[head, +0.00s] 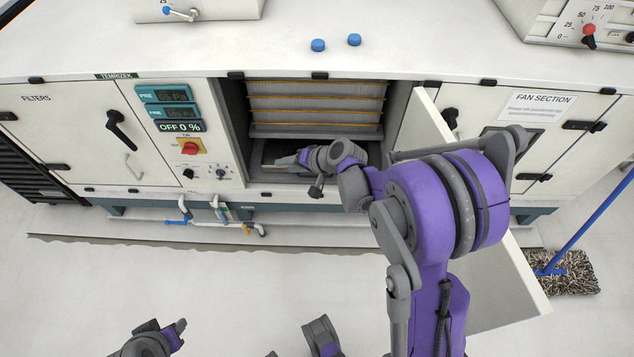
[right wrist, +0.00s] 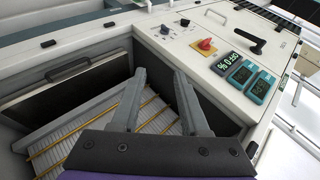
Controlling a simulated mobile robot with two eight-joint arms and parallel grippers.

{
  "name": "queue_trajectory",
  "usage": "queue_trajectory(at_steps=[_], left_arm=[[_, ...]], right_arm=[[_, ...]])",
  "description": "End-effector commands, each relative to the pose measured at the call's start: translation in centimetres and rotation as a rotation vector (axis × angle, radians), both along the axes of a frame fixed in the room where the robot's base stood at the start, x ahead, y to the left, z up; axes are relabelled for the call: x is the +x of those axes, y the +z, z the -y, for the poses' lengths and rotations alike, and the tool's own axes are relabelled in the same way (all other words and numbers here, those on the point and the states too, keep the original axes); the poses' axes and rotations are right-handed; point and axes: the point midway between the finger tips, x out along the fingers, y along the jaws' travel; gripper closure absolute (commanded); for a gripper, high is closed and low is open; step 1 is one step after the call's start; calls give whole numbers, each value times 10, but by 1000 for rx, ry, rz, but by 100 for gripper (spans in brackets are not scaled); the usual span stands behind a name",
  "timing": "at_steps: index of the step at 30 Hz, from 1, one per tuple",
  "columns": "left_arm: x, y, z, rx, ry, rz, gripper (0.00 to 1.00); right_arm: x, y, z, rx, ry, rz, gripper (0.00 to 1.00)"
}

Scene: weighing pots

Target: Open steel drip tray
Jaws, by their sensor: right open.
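The steel drip tray (right wrist: 62,98) appears to be the shallow, dark recessed panel with a pale rim at the bottom of the open bay. A bar handle (right wrist: 70,68) shows along its edge in the right wrist view, left of my fingers. In the head view the tray is partly hidden by my right gripper (head: 287,160), which reaches into the lower bay. In the right wrist view my right gripper (right wrist: 160,74) is open, with nothing between its fingers, apart from the handle. My left gripper (head: 176,333) is low at the left in the head view; its jaw opening is unclear.
Pleated filters (head: 315,103) stand behind the tray. The open door (head: 500,285) extends forward, right of and beneath my right arm. A control panel (head: 180,120) borders the bay on the left. Pipes (head: 215,212) run below. A mop (head: 565,272) lies at the right. Front-left floor is clear.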

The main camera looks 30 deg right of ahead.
Motion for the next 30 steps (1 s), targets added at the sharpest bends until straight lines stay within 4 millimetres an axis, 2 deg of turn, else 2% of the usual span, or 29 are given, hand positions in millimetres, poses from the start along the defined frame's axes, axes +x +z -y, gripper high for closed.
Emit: queue_trajectory(at_steps=[1, 6, 9, 15, 18, 21, 24, 27, 30], left_arm=[[-1, -21, 0, 0, 0, -7, 60], [-1, -52, 0, 0, 0, -17, 60], [-1, -69, 0, 0, 0, -23, 60], [2, -102, 0, 0, 0, -35, 60], [3, -114, 0, 0, 0, -39, 60], [4, -121, 0, 0, 0, -41, 60], [4, -125, 0, 0, 0, -42, 60], [4, -126, 0, 0, 0, -43, 60], [4, -128, 0, 0, 0, -43, 60]], right_arm=[[15, -38, 15, 48, -39, 13, 55], [52, -117, 63, 224, -166, 84, 55], [62, -167, 94, 324, -239, 131, 55], [58, -264, 153, 508, -376, 231, 55], [48, -300, 174, 578, -426, 275, 55], [38, -323, 188, 627, -461, 306, 55], [32, -336, 195, 655, -480, 324, 55], [33, -341, 197, 668, -486, 331, 55], [44, -342, 194, 669, -487, 332, 55]])
